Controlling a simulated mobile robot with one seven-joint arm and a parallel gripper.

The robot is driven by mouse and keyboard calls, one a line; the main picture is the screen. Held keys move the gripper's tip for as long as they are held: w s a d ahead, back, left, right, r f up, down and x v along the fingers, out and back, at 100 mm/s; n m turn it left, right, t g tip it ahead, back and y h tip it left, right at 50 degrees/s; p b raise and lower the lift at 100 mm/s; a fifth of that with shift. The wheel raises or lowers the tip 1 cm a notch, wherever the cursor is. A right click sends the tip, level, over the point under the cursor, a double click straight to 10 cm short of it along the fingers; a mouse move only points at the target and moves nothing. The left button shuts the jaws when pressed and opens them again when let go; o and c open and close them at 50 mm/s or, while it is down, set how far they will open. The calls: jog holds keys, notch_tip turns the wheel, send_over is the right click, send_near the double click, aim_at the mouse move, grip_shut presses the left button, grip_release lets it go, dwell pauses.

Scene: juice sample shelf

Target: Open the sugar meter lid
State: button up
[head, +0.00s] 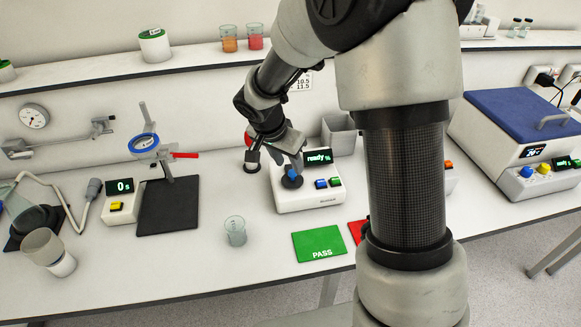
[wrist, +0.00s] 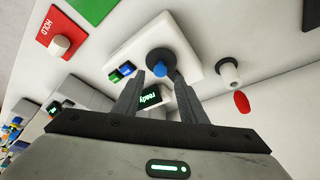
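The sugar meter (head: 309,198) is a white box with a "ready" display, a blue and a green button. Its round dark lid (head: 291,182) is down on the top and bears a blue knob (head: 292,173). In the wrist view the meter (wrist: 185,40) shows with the knob (wrist: 160,71) between my fingertips in the picture. My gripper (head: 295,160) is over the lid, pointing down; in the wrist view my gripper (wrist: 156,73) is open, its fingers apart. I cannot tell whether a finger touches the knob.
A small glass beaker (head: 235,231) and a green PASS pad (head: 319,243) are in front of the meter. A red HOLD pad (wrist: 62,29) carries a white-topped item. A grey bin (head: 339,133) stands behind. A stand with a blue ring (head: 144,143) is at left.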

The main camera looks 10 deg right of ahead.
aim_at(293, 172)
jog(key=shift+x, duration=1.9)
grip_shut()
